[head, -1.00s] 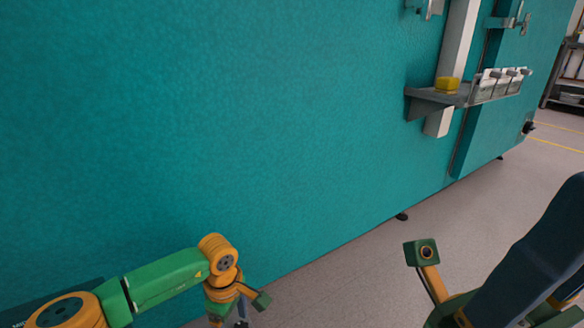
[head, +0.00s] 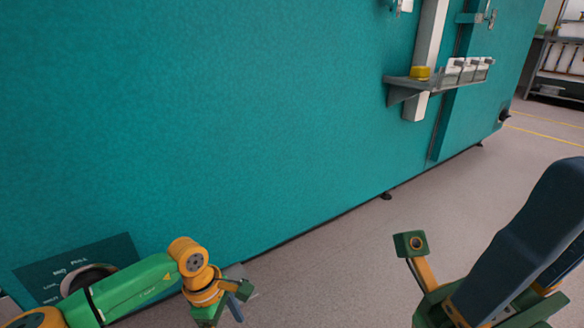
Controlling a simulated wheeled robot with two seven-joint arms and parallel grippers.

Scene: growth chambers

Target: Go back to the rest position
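My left arm comes in from the lower left, green with orange joints. My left gripper (head: 236,300) hangs low in front of the teal chamber wall (head: 230,120); its fingers point down and are partly seen, and I cannot tell whether they are apart. My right arm, dark blue and green, is at the lower right over the floor. Its green and orange end part shows, but the fingertips of the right gripper are not in the picture. No object shows in either hand.
A grey shelf (head: 407,82) on the chamber carries a yellow item (head: 419,73) and several white containers (head: 468,69). A dark dial panel (head: 118,250) is at lower left, close to my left arm. Grey floor (head: 350,260) is open at the right; a rack (head: 553,70) stands far back.

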